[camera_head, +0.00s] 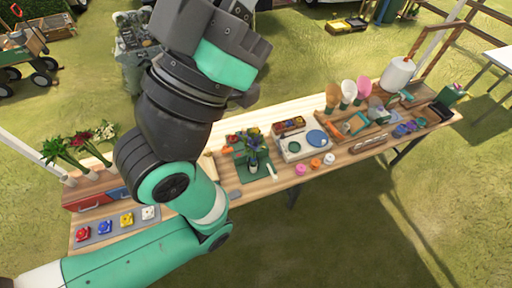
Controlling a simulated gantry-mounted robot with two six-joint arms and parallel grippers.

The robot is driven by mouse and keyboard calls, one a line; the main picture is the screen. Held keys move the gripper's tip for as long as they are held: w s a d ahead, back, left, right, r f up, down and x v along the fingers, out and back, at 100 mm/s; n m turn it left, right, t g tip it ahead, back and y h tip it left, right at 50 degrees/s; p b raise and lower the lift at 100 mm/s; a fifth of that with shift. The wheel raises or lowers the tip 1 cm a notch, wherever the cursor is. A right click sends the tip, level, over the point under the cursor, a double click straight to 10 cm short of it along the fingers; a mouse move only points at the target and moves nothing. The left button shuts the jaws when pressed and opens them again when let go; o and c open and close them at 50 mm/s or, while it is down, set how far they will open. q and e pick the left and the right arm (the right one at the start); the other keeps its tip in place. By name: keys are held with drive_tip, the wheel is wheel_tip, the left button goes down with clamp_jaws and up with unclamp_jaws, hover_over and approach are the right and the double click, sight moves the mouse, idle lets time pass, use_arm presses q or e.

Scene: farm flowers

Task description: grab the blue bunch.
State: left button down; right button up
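A bunch with dark blue-violet flowers and green leaves (253,142) stands upright around a green mat (265,160) in the middle of the wooden table. It is small in view, and I cannot tell what holds it up. My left arm rises from the lower left and crosses in front of the table's left half. Its wrist is high at the top, left of the blue bunch and apart from it in the picture. The fingers of my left gripper are not clearly shown, so its opening is unclear. My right gripper is out of view.
Leafy bunches with red and white flowers (104,132) stand at the table's left end. A tray (98,227) with red, blue, yellow and white pieces lies in front of them. A white box (303,147) and small pink and orange pots (315,163) are right of the blue bunch.

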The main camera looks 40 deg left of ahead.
use_arm(q)
drive_tip(key=c, duration=1.5)
unclamp_jaws()
drive_tip(key=shift+c, duration=0.2)
drive_tip(key=o, duration=1)
